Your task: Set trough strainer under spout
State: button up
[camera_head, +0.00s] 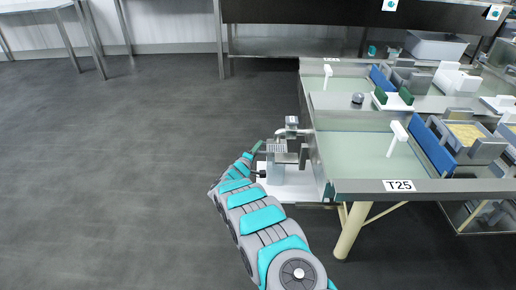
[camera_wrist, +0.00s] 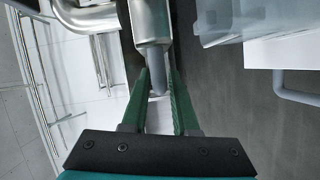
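In the head view my gripper (camera_head: 260,148) is at the near end of the trough (camera_head: 345,120), low beside its left wall. A small pale, slatted piece (camera_head: 276,147), perhaps the strainer, is just right of my gripper. A grey fitting (camera_head: 291,124), perhaps the spout, is just above it. In the wrist view the green fingers of my gripper (camera_wrist: 160,75) stand apart. The narrow grey end of a steel cylinder (camera_wrist: 152,22) is between their tips. I cannot tell whether the fingers touch it, or which part it is.
A curved steel pipe (camera_wrist: 84,18) and a clear plastic container (camera_wrist: 235,20) flank the cylinder in the wrist view. In the head view, the bench (camera_head: 360,186) labelled T25 has blue and grey blocks on its right. The grey floor (camera_head: 130,140) at left is clear.

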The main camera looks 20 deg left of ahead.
jog(key=o, duration=0.4)
jog(key=shift+w+d, duration=0.1)
jog(key=shift+w, duration=0.05)
jog(key=shift+s+r+b, duration=0.15)
jog(key=shift+s+b, duration=0.05)
jog(key=shift+s, duration=1.75)
jog(key=shift+s+r+b, duration=0.1)
jog(key=shift+s+b, duration=0.05)
jog(key=shift+s, duration=1.8)
